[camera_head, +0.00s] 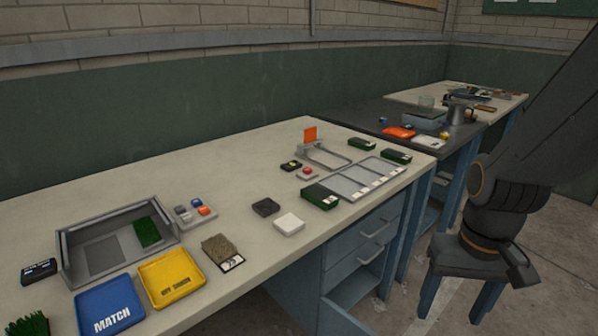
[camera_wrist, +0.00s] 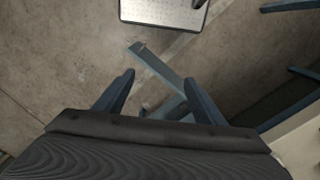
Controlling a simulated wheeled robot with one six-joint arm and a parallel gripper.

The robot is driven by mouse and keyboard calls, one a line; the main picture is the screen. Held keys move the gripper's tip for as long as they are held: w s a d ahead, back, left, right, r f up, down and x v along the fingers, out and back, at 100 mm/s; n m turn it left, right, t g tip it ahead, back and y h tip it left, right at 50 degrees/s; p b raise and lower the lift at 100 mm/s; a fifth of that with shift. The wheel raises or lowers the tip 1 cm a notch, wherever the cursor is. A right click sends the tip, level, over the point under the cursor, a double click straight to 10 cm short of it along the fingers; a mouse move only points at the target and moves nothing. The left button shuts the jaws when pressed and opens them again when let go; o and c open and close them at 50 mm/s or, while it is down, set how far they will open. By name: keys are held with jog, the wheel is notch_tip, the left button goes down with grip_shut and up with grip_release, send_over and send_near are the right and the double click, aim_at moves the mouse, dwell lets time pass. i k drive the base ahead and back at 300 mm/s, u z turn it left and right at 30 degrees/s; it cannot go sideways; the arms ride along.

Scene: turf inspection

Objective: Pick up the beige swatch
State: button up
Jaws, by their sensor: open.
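The beige swatch (camera_head: 220,250) is a brownish-beige square of turf with a white and black label at its front edge. It lies on the pale bench near the front edge, right of the yellow tray. My gripper (camera_head: 457,300) hangs over the floor at the right, well away from the swatch and off the bench. Its two blue fingers are apart and empty. In the wrist view, the fingers (camera_wrist: 160,92) show spread above the concrete floor. The swatch does not show in the wrist view.
A yellow tray (camera_head: 172,285) and a blue MATCH tray (camera_head: 108,310) stand left of the swatch. A grey open box (camera_head: 80,232) holds a green swatch (camera_head: 147,231). A white block (camera_head: 288,224) and a dark block (camera_head: 266,207) lie to the right. A drawer (camera_head: 350,290) stands open below the bench.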

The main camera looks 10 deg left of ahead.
aim_at(223, 253)
jog(key=u, duration=1.5)
jog(key=k, duration=0.5)
jog(key=z, duration=0.9)
jog(key=i, duration=0.75)
jog(key=u, duration=1.65)
jog(key=i, duration=0.5)
jog(key=u, duration=0.05)
